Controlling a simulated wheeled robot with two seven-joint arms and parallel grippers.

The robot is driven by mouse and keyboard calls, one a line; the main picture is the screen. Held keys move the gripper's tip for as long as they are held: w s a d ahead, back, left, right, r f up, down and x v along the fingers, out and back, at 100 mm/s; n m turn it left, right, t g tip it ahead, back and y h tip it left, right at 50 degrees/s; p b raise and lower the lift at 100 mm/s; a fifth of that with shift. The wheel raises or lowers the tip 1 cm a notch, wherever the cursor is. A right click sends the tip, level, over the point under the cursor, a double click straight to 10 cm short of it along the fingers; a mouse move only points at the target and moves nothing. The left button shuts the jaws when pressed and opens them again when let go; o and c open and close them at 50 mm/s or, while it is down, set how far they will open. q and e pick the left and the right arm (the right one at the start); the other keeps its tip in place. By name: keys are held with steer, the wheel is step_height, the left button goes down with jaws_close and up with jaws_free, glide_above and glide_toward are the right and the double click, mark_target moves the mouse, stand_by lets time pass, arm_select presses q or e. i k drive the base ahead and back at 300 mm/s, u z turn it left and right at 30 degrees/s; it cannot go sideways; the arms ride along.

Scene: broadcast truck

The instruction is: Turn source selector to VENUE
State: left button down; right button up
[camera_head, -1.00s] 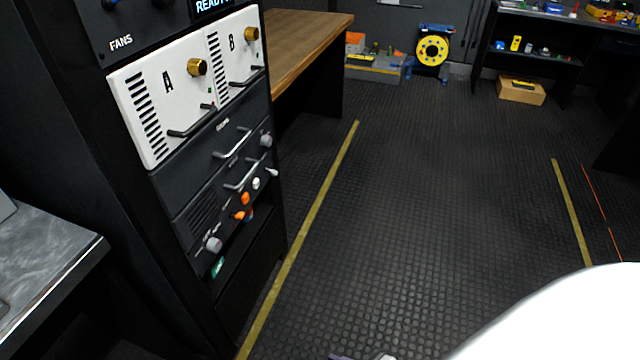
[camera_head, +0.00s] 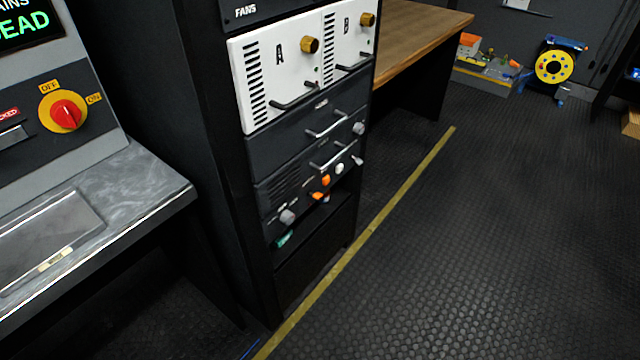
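An equipment rack (camera_head: 225,170) stands at centre left. Its lower dark panel carries a grey knob (camera_head: 288,217) at the lower left, orange parts (camera_head: 322,183) and a white knob (camera_head: 339,168). More grey knobs (camera_head: 359,128) sit at the right of the panels. The labels are too small to read, so I cannot tell which control is the source selector or see the word VENUE. Neither of my grippers shows in the head view.
A console with a red switch (camera_head: 66,112) marked OFF and ON stands at the left, with a grey desk ledge (camera_head: 150,178). White modules A (camera_head: 290,95) and B (camera_head: 345,50) are above. A wooden bench (camera_head: 420,30) is behind. The floor (camera_head: 480,240) at right is clear.

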mark_target(287, 217)
steer(key=z, duration=1.05)
steer(key=i, duration=0.6)
steer(key=u, duration=2.1)
